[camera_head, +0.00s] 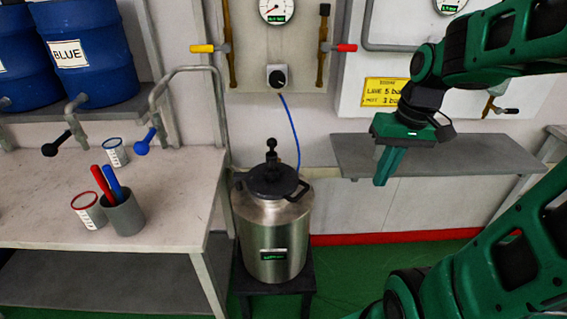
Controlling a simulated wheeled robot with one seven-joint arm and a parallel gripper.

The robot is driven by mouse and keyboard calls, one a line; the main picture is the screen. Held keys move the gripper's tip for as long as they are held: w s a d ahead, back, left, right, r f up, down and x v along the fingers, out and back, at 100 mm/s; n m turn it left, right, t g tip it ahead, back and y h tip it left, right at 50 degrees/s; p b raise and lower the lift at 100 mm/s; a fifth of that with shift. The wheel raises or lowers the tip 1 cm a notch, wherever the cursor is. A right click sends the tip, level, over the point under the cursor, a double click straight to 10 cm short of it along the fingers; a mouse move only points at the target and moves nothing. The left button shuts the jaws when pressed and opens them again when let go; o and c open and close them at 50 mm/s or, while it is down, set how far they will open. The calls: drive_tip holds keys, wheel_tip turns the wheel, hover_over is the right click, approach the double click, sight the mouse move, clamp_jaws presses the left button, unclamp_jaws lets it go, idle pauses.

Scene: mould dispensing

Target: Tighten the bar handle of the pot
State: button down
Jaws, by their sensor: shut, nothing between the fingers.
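The pot (272,232) is a steel cylinder with a black lid, standing upright on a small dark stand in the middle of the camera_head view. A small display sits on its front. A black fitting with a round knob (271,144) rises from the middle of the lid, and black loops show at the lid's sides. I cannot clearly tell which part is the bar handle or how tight it is. My gripper (380,183) points down to the right of the pot and higher than it, in front of the grey shelf. It is shut, empty and apart from the pot.
A grey wall shelf (490,165) is behind my gripper. A blue hose (291,125) hangs from the wall panel to the pot. On the left, a table (180,190) bears a grey cup (126,216) with red and blue sticks and two small containers. Blue drums (95,80) stand above.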

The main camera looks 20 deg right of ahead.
drive_tip(key=w+a+n+y, duration=0.2)
drive_tip(key=w+a+n, duration=0.1)
drive_tip(key=w, duration=0.7)
drive_tip(key=w+a+r+n+t+y, duration=0.1)
drive_tip(key=w+a+n+y, duration=0.2)
drive_tip(key=w, duration=0.7)
drive_tip(key=shift+a+n, duration=0.4)
drive_tip(key=shift+n, duration=0.2)
approach(272, 162)
wheel_tip(272, 162, down, 5)
drive_tip(key=s+d, duration=0.2)
drive_tip(key=shift+t, duration=0.3)
drive_tip(key=shift+s+a+f, duration=0.15)
drive_tip(key=shift+a, duration=0.6)
drive_tip(key=shift+s+a+f, duration=0.1)
drive_tip(key=shift+s+a, duration=0.05)
drive_tip(key=shift+a, duration=0.55)
drive_tip(key=shift+s+a+f, duration=0.15)
drive_tip(key=shift+a, duration=0.6)
